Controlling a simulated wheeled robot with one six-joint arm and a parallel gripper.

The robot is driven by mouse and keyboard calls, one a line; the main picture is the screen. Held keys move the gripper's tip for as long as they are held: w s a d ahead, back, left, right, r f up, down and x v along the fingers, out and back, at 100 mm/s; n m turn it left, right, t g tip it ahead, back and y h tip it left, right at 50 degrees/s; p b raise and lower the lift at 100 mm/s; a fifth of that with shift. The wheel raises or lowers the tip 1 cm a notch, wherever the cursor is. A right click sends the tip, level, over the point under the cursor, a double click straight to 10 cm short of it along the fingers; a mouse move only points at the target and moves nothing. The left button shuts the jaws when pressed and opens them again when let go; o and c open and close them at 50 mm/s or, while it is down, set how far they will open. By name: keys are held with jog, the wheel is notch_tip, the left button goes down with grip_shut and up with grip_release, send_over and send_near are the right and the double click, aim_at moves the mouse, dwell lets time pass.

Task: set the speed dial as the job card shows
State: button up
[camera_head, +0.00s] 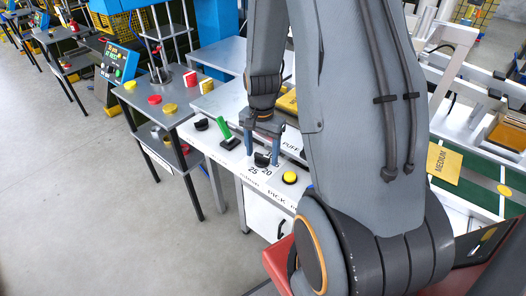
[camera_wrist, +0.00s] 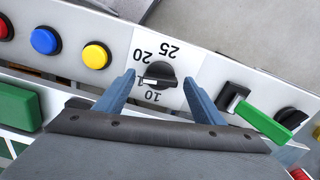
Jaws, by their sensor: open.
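The speed dial (camera_wrist: 160,72) is a black knob on a white plate in the wrist view. The marks 25, 20 and 10 are readable around it, and a partly covered mark starting with 1 lies at its left. The knob's white pointer line faces left, toward that partly covered mark. My gripper (camera_wrist: 159,80) is open, with one blue finger on each side of the knob; I cannot tell whether they touch it. In the head view the dial (camera_head: 262,159) stands below my gripper (camera_head: 262,150). A yellow card (camera_head: 444,163) reading MEDIUM is at the right.
In the wrist view, a green-handled lever (camera_wrist: 255,112) and another black knob (camera_wrist: 291,116) are right of the dial. Yellow (camera_wrist: 96,54), blue (camera_wrist: 45,41) and red (camera_wrist: 5,30) buttons are left. A blue control box (camera_head: 112,62) stands farther off in the head view.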

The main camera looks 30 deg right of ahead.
aim_at(262, 155)
jog(key=c, duration=1)
jog(key=shift+w+r+n+p, duration=0.15)
jog(key=shift+n+p, duration=0.35)
jog(key=shift+n, duration=1.5)
jog(key=shift+c, duration=0.2)
jog(key=o, duration=1)
jog(key=shift+o, duration=0.2)
jog(key=shift+r+b, duration=0.95)
jog(key=shift+r, duration=2.9)
